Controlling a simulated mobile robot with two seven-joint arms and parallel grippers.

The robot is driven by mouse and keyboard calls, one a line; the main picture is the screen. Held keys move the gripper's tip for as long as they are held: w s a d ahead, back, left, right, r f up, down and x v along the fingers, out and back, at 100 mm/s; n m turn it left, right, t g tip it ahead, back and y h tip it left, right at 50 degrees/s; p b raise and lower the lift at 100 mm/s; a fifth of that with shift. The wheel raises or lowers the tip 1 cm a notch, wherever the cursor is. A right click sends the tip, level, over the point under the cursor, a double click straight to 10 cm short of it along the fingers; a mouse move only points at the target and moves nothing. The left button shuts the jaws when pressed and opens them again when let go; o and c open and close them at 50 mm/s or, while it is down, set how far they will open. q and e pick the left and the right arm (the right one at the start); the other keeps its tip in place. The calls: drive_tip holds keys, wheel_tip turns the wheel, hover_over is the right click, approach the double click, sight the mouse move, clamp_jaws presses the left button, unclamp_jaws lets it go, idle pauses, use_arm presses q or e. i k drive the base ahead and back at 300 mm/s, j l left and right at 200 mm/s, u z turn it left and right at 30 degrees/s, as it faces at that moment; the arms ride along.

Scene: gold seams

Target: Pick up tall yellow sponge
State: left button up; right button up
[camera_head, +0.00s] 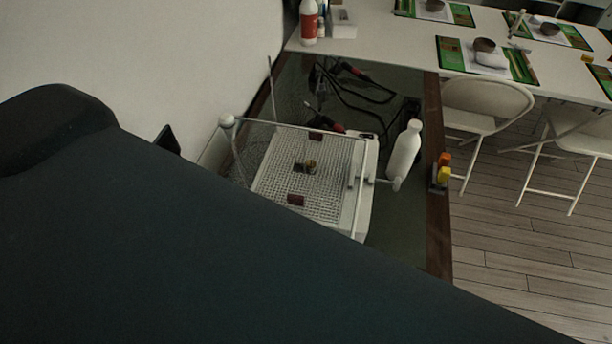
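A small yellow block (444,175), which looks like the yellow sponge, sits at the right edge of the dark green worktop (405,220). An orange block (445,159) stands right behind it, and a small grey holder or base (436,185) shows at its left. The blocks are too small in view to tell their exact shape or whether they touch. Neither of my grippers can be made out. A large dark shape covers the lower left of the view and hides the near part of the worktop.
A white machine with a grid top (300,180) and clear cover fills the worktop's middle. A white bottle (404,150) stands between it and the yellow block. Black cables (350,85) lie behind. White chairs (486,105) stand at the right, before a long white table (390,40).

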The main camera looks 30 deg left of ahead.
sight(445, 173)
drive_tip(key=k+l+u, duration=0.25)
drive_tip(key=l, duration=0.15)
drive_tip(key=l+u, duration=0.25)
drive_tip(key=l, duration=0.15)
drive_tip(key=l+u, duration=0.3)
drive_tip(key=k+l+u, duration=0.3)
drive_tip(key=l, duration=0.2)
drive_tip(key=i+l+u, duration=0.1)
drive_tip(key=l+u, duration=0.15)
drive_tip(key=l, duration=0.2)
drive_tip(key=i+l+u, duration=0.1)
drive_tip(key=l+u, duration=0.2)
drive_tip(key=i+l+u, duration=0.1)
drive_tip(key=l+u, duration=0.15)
drive_tip(key=l, duration=0.2)
drive_tip(key=l+u, duration=0.25)
drive_tip(key=l, duration=0.25)
drive_tip(key=i+l+u, duration=0.2)
drive_tip(key=l, duration=0.2)
drive_tip(key=l+u, duration=0.45)
drive_tip(key=l, duration=0.3)
drive_tip(key=i, duration=0.05)
